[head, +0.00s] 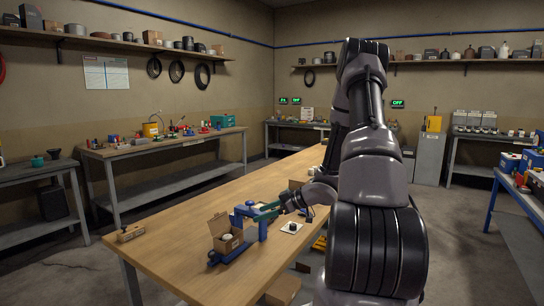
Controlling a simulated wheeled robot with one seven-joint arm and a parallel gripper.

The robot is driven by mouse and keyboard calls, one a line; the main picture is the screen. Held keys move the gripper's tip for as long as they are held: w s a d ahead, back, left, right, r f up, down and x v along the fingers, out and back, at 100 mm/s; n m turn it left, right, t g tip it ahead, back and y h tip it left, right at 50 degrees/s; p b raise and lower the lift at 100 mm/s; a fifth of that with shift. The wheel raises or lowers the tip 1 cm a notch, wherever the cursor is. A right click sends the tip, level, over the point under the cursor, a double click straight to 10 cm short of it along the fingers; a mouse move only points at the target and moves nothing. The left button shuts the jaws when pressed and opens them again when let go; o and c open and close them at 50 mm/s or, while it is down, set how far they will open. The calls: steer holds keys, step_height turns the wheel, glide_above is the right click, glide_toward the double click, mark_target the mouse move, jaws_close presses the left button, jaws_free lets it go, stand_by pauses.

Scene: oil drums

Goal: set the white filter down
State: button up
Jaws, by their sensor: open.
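My gripper (268,210) is over the wooden workbench (175,235), reaching left from my dark arm. Its jaws are open, close to a blue stand (246,222); at this size I cannot tell whether they touch it. An open cardboard box (224,241) is left of the blue stand, with a small pale round thing (228,236) in it. This may be the white filter, but it is too small to be sure. My arm hides the bench's right part.
A small wooden block (130,233) lies at the bench's left edge. The bench's left middle is clear. A cardboard box (283,290) is low by the bench's front edge. Side benches (165,146) with tools and wall shelves (110,42) stand farther off.

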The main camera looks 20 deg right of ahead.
steer(key=w+d+r+m+t+h, duration=0.1)
steer(key=w+d+r+m+h, duration=0.2)
steer(key=r, duration=0.4)
steer(key=w+d+r+m+t+h, duration=0.1)
steer(key=d+r+h, duration=0.2)
steer(key=r+h, duration=0.25)
steer(key=s+r+m+h, duration=0.3)
steer(key=s+r+m, duration=0.25)
steer(key=r, duration=0.55)
steer(key=s+a+r+m+y, duration=0.1)
steer(key=s+a, duration=0.3)
steer(key=s, duration=0.4)
steer(key=s+a+r+m+g+y, duration=0.1)
steer(key=s+a+r, duration=0.3)
steer(key=s, duration=0.4)
steer(key=s+a+r+m+g+y, duration=0.1)
steer(key=s+a+r+m, duration=0.2)
steer(key=s, duration=0.5)
steer(key=shift+s+a+r+m+y, duration=0.15)
steer(key=shift+a+m+y, duration=0.2)
steer(key=shift+a, duration=0.15)
